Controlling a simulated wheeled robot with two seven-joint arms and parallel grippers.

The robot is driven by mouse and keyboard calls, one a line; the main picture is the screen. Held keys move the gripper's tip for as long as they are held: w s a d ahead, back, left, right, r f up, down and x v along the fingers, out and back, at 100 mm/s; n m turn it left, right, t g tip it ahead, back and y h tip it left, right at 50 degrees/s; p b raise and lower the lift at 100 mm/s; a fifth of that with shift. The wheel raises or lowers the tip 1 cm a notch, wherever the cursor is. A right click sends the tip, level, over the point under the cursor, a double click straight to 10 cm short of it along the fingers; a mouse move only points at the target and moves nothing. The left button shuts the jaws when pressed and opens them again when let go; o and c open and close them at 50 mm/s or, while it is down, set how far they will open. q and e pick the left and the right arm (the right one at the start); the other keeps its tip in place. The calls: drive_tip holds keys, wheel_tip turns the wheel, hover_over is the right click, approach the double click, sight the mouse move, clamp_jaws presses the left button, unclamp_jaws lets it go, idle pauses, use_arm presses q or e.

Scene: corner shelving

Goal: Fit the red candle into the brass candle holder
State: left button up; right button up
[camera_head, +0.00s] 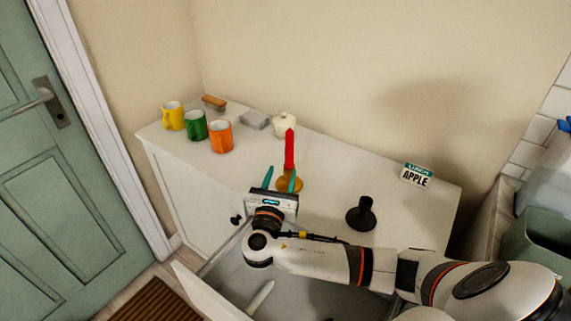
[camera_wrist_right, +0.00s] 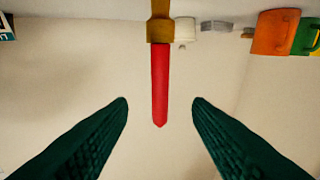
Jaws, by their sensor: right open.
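The red candle (camera_head: 289,148) stands upright in the brass candle holder (camera_head: 291,185) on the white cabinet top. In the right wrist view, which is upside down, the candle (camera_wrist_right: 160,85) extends straight from the holder's cup (camera_wrist_right: 160,30). My right gripper (camera_head: 280,178) is open, with its teal fingers in front of the holder in the head view. In the wrist view, the fingertips (camera_wrist_right: 160,102) lie on either side of the candle, with clear gaps. Neither finger appears to touch it. My left gripper is not in view.
Yellow (camera_head: 172,116), green (camera_head: 195,126) and orange (camera_head: 221,137) mugs stand at the left. A white pot (camera_head: 284,125) is behind the candle. A black holder (camera_head: 361,214) and an APPLE sign (camera_head: 416,175) are at the right. An open drawer lies below my right arm.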

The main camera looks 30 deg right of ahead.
drive_tip(key=v, duration=0.4)
drive_tip(key=shift+s+a, duration=0.1)
drive_tip(key=shift+s, duration=0.05)
idle(0.4)
